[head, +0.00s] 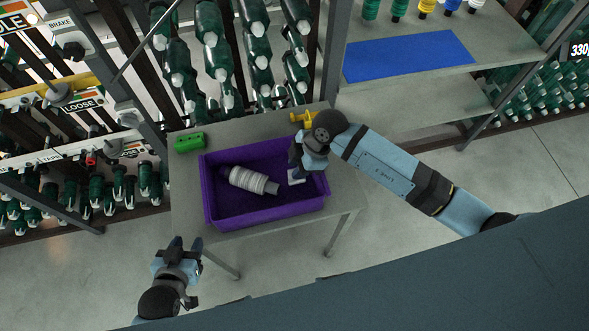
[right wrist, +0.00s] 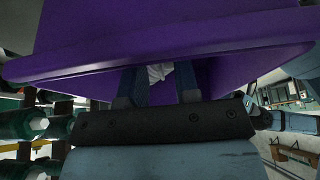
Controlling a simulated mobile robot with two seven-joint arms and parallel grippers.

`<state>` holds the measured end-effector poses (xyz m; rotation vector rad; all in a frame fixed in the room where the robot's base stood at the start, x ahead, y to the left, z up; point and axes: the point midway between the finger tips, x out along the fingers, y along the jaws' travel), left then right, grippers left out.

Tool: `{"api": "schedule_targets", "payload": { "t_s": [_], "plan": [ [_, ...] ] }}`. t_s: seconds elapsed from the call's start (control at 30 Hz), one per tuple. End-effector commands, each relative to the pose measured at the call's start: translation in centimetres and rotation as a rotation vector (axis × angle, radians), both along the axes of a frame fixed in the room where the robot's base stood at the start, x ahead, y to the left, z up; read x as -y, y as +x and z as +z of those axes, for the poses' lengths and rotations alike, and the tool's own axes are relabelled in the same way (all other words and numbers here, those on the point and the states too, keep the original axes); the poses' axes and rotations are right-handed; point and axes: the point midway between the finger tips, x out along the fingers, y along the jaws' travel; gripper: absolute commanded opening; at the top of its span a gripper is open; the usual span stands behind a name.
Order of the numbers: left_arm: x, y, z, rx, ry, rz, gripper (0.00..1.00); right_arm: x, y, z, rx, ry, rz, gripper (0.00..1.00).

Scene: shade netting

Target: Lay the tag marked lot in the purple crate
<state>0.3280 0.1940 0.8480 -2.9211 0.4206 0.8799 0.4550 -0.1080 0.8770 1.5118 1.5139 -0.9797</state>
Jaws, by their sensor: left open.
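The purple crate (head: 212,208) stands on a small grey table. A small white tag (head: 296,177) shows inside it at the right, just below my right gripper (head: 297,166); its marking cannot be read. My right gripper reaches down into the crate's right part. In the right wrist view its fingers (right wrist: 159,86) are apart, with a whitish thing (right wrist: 158,73) between or beyond them; I see no clear contact. The purple wall (right wrist: 150,55) fills the upper part of that view. My left gripper (head: 186,243) is open and empty, off the table's front left.
A white ribbed spool (head: 252,181) lies in the crate left of the tag. A green block (head: 189,142) sits at the table's back left, and a yellow thing (head: 301,117) at the back right. A shelf with a blue mat (head: 408,54) stands at the right.

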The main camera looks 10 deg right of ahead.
Motion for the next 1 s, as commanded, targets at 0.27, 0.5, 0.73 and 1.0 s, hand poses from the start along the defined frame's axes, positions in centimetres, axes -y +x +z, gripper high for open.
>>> {"api": "schedule_targets", "payload": {
  "t_s": [0.27,0.5,0.73,1.0],
  "plan": [
    [0.0,0.0,-0.2,0.0,0.0,0.0,0.43,2.6,0.1,5.6,0.004,-0.001,-0.001,0.29],
    [0.0,0.0,-0.2,0.0,0.0,0.0,0.43,3.7,0.0,8.1,0.002,0.0,-0.001,0.29],
    [0.0,0.0,-0.2,0.0,0.0,0.0,0.43,3.9,0.0,8.5,0.001,-0.001,-0.001,0.29],
    [0.0,0.0,-0.2,0.0,0.0,0.0,0.43,3.8,0.0,8.5,0.001,-0.001,-0.001,0.29]
  ]
}}
